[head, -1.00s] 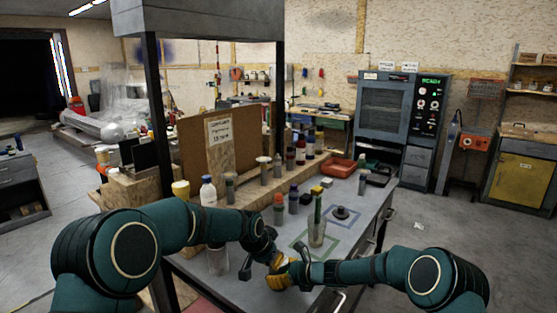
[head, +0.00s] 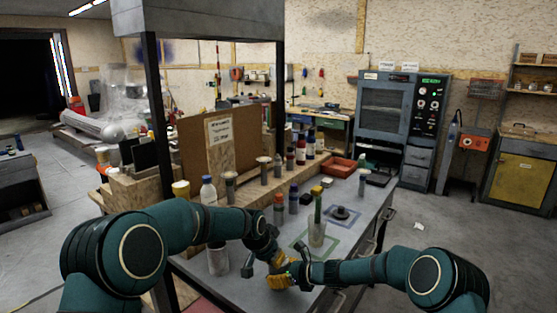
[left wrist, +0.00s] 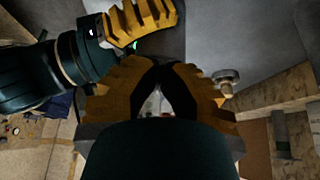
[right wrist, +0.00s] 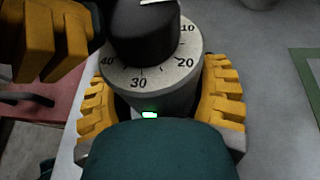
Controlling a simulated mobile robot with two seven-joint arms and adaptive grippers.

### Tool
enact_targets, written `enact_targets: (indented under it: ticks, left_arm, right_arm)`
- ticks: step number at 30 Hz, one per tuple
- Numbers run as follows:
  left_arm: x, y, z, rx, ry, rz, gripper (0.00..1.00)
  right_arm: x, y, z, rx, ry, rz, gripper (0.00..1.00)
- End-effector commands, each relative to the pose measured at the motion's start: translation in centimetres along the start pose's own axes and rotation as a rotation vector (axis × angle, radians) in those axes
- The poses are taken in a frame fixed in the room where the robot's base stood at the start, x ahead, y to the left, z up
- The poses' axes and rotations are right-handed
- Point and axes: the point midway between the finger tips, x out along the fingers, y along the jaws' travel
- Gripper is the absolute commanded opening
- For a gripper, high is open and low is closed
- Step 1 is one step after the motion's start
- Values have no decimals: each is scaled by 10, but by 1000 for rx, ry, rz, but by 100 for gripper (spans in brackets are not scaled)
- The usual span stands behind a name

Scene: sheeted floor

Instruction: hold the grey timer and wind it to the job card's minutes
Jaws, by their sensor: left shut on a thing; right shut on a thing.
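The grey timer (right wrist: 165,88) sits upright between the yellow fingers of my right gripper (right wrist: 158,75), which is shut on its body. Its pale dial shows 10, 20, 30 and 40 around a black knob (right wrist: 143,35). The knob's white mark is partly cut off at the top edge. My left gripper (left wrist: 160,68) is shut at the knob, beside my right gripper; its fingertips hide the contact. In the head view both grippers meet over the near bench, hiding the timer.
On the grey bench (head: 345,240), a cup with a green-handled tool (head: 317,232) stands just beyond my grippers. Several bottles, a dark round piece (head: 341,213) and a red tray (head: 338,167) lie farther back.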

Motion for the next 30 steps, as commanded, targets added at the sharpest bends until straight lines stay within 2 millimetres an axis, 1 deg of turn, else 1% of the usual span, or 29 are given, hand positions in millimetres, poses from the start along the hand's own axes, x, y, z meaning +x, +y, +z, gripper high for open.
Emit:
enact_targets:
  ticks: [1, 23, 30]
  left_arm:
    - [0, 1, -2, 1, 5, 1, 0]
    - [0, -5, -3, 0, 8, -2, 0]
    - [-2, -6, 1, -1, 6, -2, 0]
  right_arm:
    - [2, 3, 0, -3, 0, 6, 21]
    - [3, 5, 0, -4, -2, 12, 21]
    - [2, 5, 0, -4, -2, 12, 21]
